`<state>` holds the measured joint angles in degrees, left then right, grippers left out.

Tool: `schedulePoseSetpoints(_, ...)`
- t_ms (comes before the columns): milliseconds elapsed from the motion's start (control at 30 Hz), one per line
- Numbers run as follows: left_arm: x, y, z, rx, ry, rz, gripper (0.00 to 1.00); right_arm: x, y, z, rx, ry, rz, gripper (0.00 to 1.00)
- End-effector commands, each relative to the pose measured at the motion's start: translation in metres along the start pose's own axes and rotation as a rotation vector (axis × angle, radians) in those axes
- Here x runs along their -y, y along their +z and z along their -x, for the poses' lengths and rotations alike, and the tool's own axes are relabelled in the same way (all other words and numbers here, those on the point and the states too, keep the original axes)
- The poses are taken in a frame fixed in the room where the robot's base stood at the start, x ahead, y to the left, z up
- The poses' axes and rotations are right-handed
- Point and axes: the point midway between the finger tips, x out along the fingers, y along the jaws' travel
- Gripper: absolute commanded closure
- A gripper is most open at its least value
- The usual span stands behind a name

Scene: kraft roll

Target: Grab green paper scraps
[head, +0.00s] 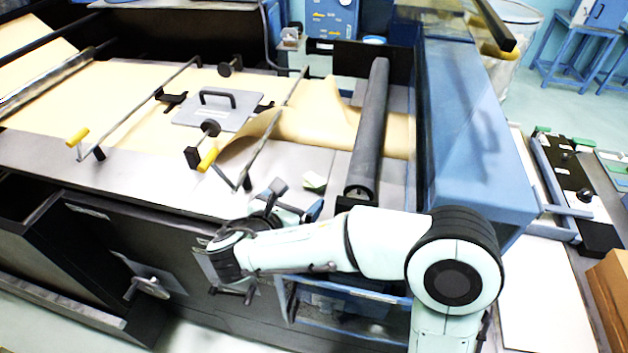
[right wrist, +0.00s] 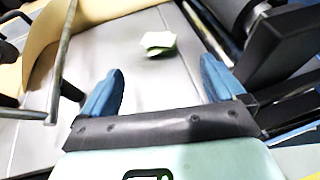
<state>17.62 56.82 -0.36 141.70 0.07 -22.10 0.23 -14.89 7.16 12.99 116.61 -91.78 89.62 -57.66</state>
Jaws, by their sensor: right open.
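The green paper scraps (head: 314,181) are a small pale-green heap on the grey machine bed, left of the dark roller (head: 367,130). They also show in the right wrist view (right wrist: 158,43), lying ahead of my fingers and between their lines. My right gripper (head: 297,202) is just in front of the scraps at the bed's front edge, its blue fingers apart. In the right wrist view the right gripper (right wrist: 160,88) is open with nothing between the fingers, and the scraps are apart from it. My left gripper is not in view.
Kraft paper (head: 315,120) curls up behind the scraps. A metal bar frame with a yellow handle (head: 207,159) stands left of them, close to the left finger in the wrist view. A blue machine housing (head: 475,130) is on the right. Bare bed surrounds the scraps.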

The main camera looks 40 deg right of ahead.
Motion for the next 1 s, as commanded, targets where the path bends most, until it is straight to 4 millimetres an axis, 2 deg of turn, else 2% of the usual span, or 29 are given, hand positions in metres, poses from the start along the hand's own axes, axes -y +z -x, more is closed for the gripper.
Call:
schedulePoseSetpoints(100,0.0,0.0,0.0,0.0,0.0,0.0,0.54,0.0,0.0,-0.02,0.0,-0.003,0.0,0.04)
schedulePoseSetpoints(367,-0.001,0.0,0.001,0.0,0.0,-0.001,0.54,-0.001,0.0,-0.041,-0.001,-0.001,-0.001,0.04)
schedulePoseSetpoints(600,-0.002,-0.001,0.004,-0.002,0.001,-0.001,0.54,-0.002,0.001,-0.076,-0.002,-0.003,0.0,0.04)
schedulePoseSetpoints(733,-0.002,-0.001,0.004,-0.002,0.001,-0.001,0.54,-0.003,0.001,-0.084,-0.001,0.0,-0.001,0.04)
schedulePoseSetpoints(933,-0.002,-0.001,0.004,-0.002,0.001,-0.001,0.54,-0.003,0.001,-0.085,-0.001,0.001,-0.001,0.04)
schedulePoseSetpoints(967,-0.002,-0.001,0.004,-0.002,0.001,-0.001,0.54,-0.003,0.001,-0.085,-0.001,0.001,0.0,0.11)
schedulePoseSetpoints(1000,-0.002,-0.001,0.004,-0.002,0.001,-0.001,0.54,-0.003,0.001,-0.085,-0.001,0.001,0.0,0.24)
